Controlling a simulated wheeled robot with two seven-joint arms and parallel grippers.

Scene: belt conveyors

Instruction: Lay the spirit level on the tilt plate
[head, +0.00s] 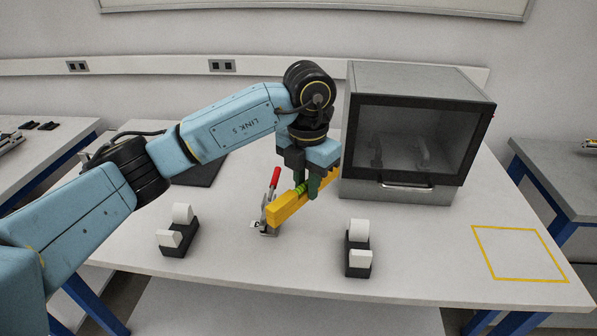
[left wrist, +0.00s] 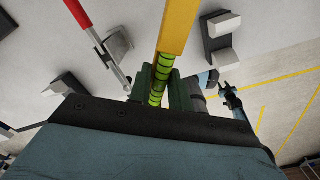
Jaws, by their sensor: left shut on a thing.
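The yellow spirit level (head: 288,209) with green vials is held in my left gripper (head: 308,183), above the white table. In the left wrist view the yellow bar (left wrist: 178,28) runs out from between the fingers (left wrist: 160,85), and a green vial shows between them. A dark flat plate (head: 203,172) lies on the table behind my left arm, which partly hides it. I cannot tell whether it is the tilt plate. My right gripper does not show clearly in either view.
A red-handled clamp (head: 271,187) stands just behind the level's near end. Two black holders with white rolls (head: 172,243) (head: 359,262) stand in front, left and right. A grey glass-fronted cabinet (head: 422,85) stands behind right. The yellow-outlined square (head: 520,254) is empty.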

